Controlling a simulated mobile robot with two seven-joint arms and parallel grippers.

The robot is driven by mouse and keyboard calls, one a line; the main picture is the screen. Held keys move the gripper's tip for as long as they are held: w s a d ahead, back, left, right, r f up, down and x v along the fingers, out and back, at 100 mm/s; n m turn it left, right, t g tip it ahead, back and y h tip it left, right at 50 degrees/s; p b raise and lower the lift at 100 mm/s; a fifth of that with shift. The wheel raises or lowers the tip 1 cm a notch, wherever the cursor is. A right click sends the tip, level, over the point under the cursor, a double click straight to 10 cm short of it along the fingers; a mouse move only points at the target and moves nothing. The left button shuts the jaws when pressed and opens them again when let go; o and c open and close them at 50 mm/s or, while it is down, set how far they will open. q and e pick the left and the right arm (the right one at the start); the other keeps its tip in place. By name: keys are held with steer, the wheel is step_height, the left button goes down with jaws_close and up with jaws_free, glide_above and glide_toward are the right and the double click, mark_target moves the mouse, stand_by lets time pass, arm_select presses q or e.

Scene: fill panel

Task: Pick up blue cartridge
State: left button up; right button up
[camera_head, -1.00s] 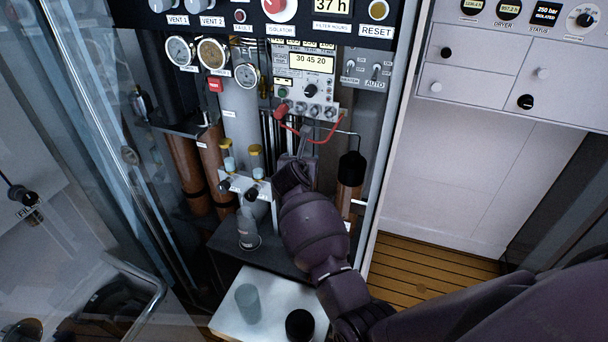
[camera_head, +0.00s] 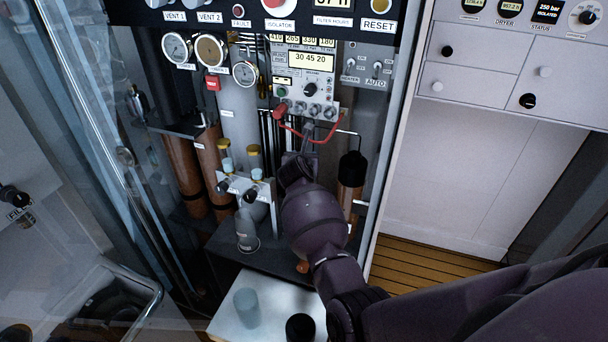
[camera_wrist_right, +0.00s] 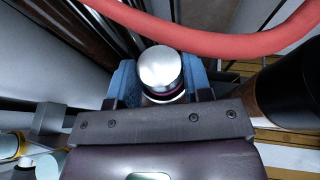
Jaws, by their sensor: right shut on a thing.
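My right gripper (camera_wrist_right: 160,80) is shut on a cylinder with a shiny silver round top (camera_wrist_right: 160,66) and a dark purple band below it. The blue fingers grip it from both sides, and its lower part is hidden. In the head view my right gripper (camera_head: 308,138) is just below the instrument panel, largely hidden by its own wrist. A pale blue-grey cylinder (camera_head: 246,301) stands on a white surface (camera_head: 228,321) in front. I cannot tell which piece is the blue cartridge. My left gripper is not in view.
A red hose (camera_wrist_right: 210,40) crosses close beyond the right fingers. A black-topped copper cylinder (camera_head: 352,175) stands right of the wrist. Yellow-capped tubes (camera_head: 254,152) and a small grey bottle (camera_head: 246,232) are to its left. A black cylinder (camera_head: 300,327) stands on the white surface.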

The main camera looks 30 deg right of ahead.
jaws_close()
steer(key=shift+r, duration=0.1)
